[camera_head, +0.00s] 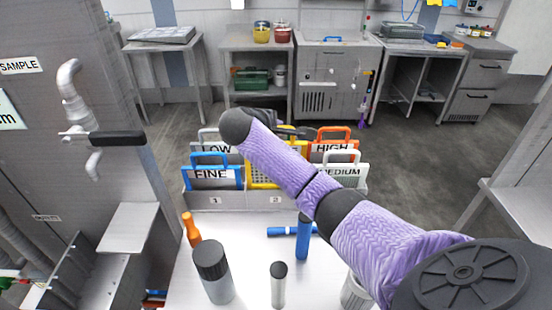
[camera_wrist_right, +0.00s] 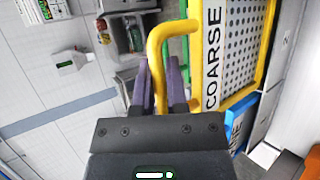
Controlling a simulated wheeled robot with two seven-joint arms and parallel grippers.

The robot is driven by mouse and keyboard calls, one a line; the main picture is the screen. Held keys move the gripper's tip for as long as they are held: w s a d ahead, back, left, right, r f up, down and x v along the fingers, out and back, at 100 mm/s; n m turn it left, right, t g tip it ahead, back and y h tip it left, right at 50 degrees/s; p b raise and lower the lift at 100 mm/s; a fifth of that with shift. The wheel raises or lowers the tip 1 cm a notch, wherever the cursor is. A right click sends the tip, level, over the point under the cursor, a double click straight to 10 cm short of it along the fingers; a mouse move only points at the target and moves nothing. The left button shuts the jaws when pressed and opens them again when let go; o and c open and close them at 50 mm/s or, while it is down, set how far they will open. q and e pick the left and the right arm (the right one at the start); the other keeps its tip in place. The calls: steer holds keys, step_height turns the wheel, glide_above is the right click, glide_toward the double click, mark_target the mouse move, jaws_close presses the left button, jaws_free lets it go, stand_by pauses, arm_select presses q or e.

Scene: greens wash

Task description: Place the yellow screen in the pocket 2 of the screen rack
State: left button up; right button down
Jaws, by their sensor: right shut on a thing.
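The yellow screen, marked COARSE, (camera_wrist_right: 230,55) fills the right of the right wrist view, its yellow handle near my fingers. My right gripper (camera_wrist_right: 160,85) is shut on this handle. In the head view, part of the yellow screen (camera_head: 262,176) shows behind my right arm, above the label 2 of the screen rack (camera_head: 240,200). It is between the blue FINE screen and the white MEDIUM screen. My arm hides much of it, so I cannot tell how deep it sits in pocket 2. My left gripper is not in view.
The blue FINE screen (camera_head: 212,178) stands above label 1, with the grey LOW screen (camera_head: 216,148) behind. The white MEDIUM screen (camera_head: 342,174) and orange HIGH screen (camera_head: 333,150) are at right.

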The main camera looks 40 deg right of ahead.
step_height(320, 180, down, 7)
steer(key=b, duration=0.1)
steer(key=shift+b, duration=0.3)
steer(key=c, duration=0.7)
jaws_free()
arm_select(q)
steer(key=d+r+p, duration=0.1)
steer(key=p, duration=0.2)
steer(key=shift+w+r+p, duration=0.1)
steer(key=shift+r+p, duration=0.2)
arm_select(e)
steer(key=shift+o, duration=0.2)
steer(key=v, duration=1.2)
